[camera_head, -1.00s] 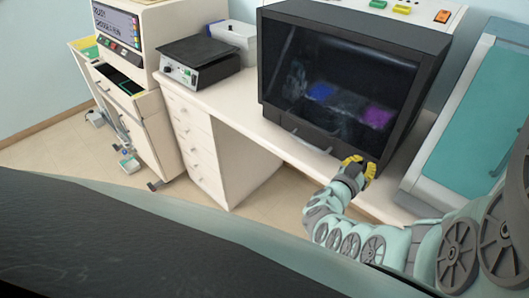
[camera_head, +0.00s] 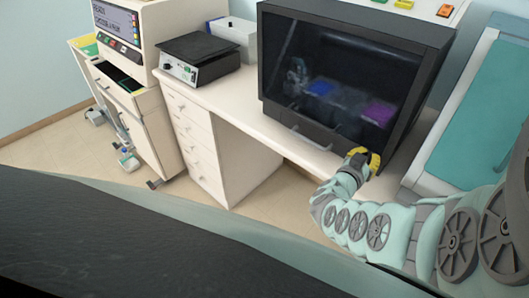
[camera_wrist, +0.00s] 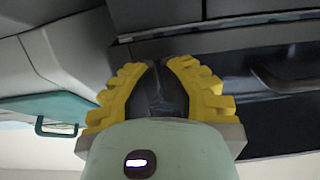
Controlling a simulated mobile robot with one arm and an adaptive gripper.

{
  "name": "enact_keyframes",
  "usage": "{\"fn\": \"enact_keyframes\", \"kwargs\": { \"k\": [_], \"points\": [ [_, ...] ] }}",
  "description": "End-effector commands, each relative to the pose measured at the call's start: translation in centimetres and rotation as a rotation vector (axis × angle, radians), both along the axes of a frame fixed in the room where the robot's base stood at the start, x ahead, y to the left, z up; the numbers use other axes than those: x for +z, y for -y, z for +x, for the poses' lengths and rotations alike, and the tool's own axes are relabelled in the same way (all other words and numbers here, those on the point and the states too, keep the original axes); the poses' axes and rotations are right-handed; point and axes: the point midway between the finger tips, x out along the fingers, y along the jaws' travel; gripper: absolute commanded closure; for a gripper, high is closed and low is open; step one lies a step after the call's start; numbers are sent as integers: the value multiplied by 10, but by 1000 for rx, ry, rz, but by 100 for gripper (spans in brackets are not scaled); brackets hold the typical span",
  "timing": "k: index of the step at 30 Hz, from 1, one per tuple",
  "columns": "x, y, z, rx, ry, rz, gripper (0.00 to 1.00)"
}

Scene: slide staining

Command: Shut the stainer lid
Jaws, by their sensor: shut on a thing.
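The stainer is a large dark box on the bench in the head view, with a dark glass front lid (camera_head: 335,75). The lid lies down over the front, and blue and purple patches show through it. I cannot tell whether its lower edge is fully seated. A lid handle (camera_head: 310,138) is on the lower front; in the wrist view the handle (camera_wrist: 287,80) is right of my fingers. My gripper (camera_head: 362,157) is at the lower right of the lid. Its yellow fingers (camera_wrist: 160,82) are shut on the lid's lower edge, though the contact is mostly hidden.
A teal-fronted cabinet (camera_head: 482,110) stands close to the right of my gripper. A black-topped hot plate (camera_head: 200,52) and a grey box (camera_head: 235,38) are to the left on the bench (camera_head: 255,120). Open floor lies below the bench.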

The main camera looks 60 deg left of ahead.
Motion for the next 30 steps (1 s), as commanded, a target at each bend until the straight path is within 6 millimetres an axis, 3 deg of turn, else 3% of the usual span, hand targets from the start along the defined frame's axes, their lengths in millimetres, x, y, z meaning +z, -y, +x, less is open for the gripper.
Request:
{"fn": "enact_keyframes", "kwargs": {
  "k": [6,13,30],
  "points": [
    [-19,-3,17,-3,50,12,100],
    [-25,-5,30,-4,89,19,100],
    [-24,1,28,-8,81,16,100]
  ]
}}
